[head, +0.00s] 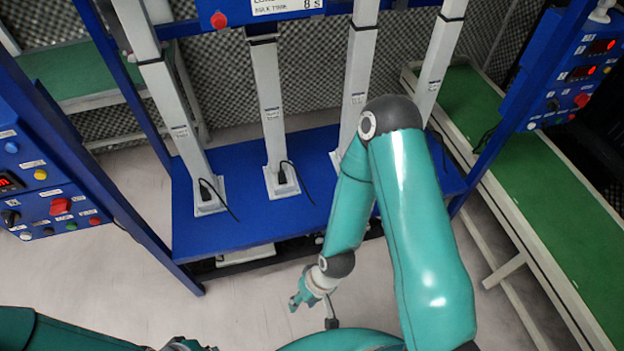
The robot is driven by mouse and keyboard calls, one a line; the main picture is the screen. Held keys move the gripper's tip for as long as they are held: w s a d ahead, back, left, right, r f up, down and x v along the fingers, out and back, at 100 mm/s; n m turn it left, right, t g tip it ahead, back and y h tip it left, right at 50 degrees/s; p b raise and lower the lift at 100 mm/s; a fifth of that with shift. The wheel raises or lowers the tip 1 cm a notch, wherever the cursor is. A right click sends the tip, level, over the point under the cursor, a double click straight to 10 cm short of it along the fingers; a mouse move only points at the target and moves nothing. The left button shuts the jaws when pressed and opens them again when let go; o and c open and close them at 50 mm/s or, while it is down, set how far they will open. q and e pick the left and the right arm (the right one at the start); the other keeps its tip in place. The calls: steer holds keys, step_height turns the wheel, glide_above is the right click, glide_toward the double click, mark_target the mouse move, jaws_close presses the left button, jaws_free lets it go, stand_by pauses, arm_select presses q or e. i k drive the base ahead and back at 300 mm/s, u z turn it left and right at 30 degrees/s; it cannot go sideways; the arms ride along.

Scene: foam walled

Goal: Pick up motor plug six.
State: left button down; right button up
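Black motor plugs sit at the feet of white columns on the blue platform (250,218). One plug (206,189) is at the left column and another plug (282,177) is at the middle column, each with a thin black cable. The column labels are too small to read, so I cannot tell which plug is number six. My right arm hides part of the right side of the platform. My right gripper (302,299) hangs in front of the platform, apart from the plugs; its opening is unclear. My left gripper (185,346) is cut off at the bottom edge.
A blue control panel (42,185) with buttons stands at the left, and another panel (572,73) at the upper right. Blue frame posts flank the platform. A green conveyor (530,170) runs along the right. Grey floor is clear in front of the platform.

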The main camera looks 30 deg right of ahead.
mark_target(282, 174)
steer(key=u, duration=0.3)
steer(key=i, duration=1.05)
steer(key=z, duration=0.2)
